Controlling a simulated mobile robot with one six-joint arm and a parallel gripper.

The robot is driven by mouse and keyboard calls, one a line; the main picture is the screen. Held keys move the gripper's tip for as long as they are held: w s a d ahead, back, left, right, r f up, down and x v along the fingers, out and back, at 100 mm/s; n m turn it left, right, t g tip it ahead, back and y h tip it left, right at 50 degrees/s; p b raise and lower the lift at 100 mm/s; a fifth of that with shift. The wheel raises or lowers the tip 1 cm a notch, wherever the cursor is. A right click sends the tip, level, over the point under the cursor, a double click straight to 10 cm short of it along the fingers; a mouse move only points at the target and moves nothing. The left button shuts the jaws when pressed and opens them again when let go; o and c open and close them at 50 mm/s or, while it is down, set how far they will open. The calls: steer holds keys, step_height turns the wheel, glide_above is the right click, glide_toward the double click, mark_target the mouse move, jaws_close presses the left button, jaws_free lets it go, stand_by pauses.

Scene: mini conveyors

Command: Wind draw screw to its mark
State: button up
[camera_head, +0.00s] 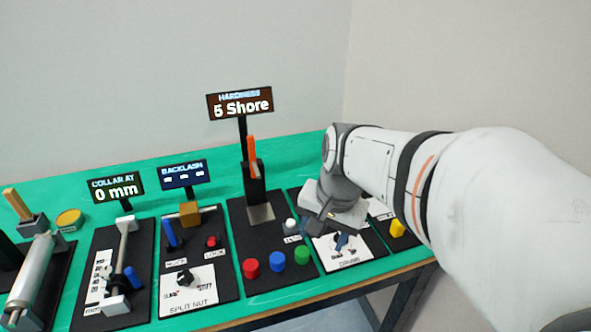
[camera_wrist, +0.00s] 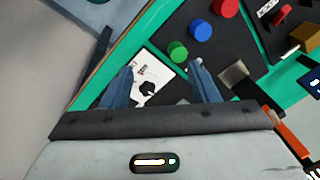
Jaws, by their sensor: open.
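The draw screw panel, a white card (camera_head: 353,253) whose label seems to read "DRAW", lies at the right of the bench in the head view. My gripper (camera_head: 329,234) is over it and partly hides it. In the wrist view the same card (camera_wrist: 138,68) shows between my gripper's (camera_wrist: 163,72) two blue-grey fingers, which are apart and empty. A small black knob (camera_wrist: 148,88) sits on the card, nearer the left finger. I cannot tell how high the fingers are above it. The card's scale marks are too small to read.
Red (camera_head: 250,268), blue (camera_head: 277,258) and green (camera_head: 302,254) buttons stand left of the card. A hardness display (camera_head: 240,104) reads 5 Shore. A yellow knob (camera_head: 397,228) is to the right. The split nut panel (camera_head: 188,290) and the collar display (camera_head: 116,189), reading 0 mm, are farther left.

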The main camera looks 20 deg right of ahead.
steer(key=w+d+f+m+y+b, duration=0.2)
steer(key=w+d+f+m+b, duration=0.15)
steer(key=d+m, duration=0.4)
steer(key=w+d+f+m+y+b, duration=0.15)
steer(key=w+d+m, duration=0.3)
steer(key=m, duration=0.55)
steer(key=shift+n+t+h, duration=0.25)
steer(key=shift+t, duration=0.15)
steer(key=x, duration=0.2)
steer(key=b+x, duration=0.1)
steer(key=x, duration=0.2)
steer(key=s+b+x, duration=0.1)
steer(key=x, duration=0.1)
steer(key=shift+d+f, duration=0.2)
steer(key=shift+f, duration=0.3)
